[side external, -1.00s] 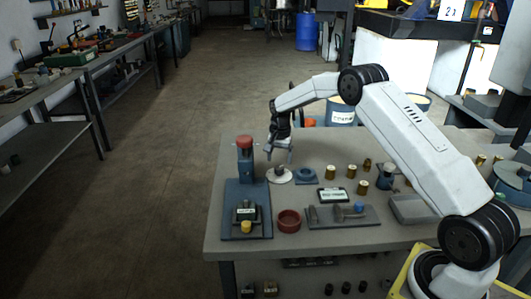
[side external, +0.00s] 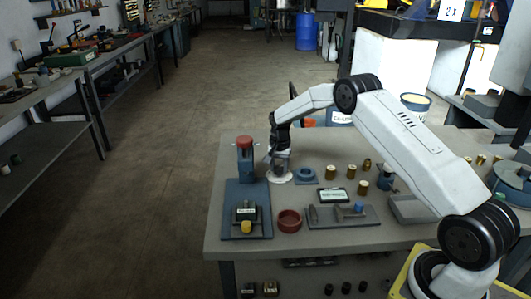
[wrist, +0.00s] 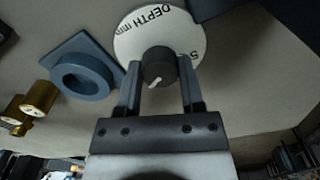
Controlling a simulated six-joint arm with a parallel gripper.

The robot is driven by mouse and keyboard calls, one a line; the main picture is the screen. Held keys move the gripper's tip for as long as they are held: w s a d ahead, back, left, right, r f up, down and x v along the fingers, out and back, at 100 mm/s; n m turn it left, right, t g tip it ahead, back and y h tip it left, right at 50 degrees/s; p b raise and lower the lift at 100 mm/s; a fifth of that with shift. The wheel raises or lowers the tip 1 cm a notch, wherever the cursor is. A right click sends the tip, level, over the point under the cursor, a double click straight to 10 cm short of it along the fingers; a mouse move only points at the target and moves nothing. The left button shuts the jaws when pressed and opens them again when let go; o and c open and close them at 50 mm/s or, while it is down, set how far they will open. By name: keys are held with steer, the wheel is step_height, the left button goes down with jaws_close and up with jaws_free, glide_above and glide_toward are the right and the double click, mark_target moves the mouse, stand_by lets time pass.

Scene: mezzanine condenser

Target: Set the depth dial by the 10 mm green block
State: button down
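The depth dial (wrist: 128,42) is a white disc marked "DEPTH mm" with a dark knob (wrist: 158,66). The knob's pale pointer line points to the lower left in the wrist view. My gripper (wrist: 160,76) is open, its two fingers on either side of the knob, with narrow gaps visible. In the side view my gripper (side external: 279,170) is down at the dial (side external: 279,179) and hides the knob. A dark green-edged piece with a white label (side external: 245,213) sits on the blue press base; its print is too small to read.
A blue press (side external: 245,160) with a red top stands left of the dial. A blue ring block (side external: 306,175) is close on the right. Brass cylinders (side external: 331,171), a red bowl (side external: 289,221), a labelled plate (side external: 331,196) and a grey tray (side external: 325,217) lie nearby.

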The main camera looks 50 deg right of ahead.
mark_target(279, 167)
steer(key=shift+n, duration=0.3)
steer(key=n, duration=1.1)
stand_by(0.4)
steer(key=shift+s, duration=0.1)
stand_by(0.4)
steer(key=shift+c, duration=1.1)
jaws_free()
steer(key=shift+r, duration=3.9)
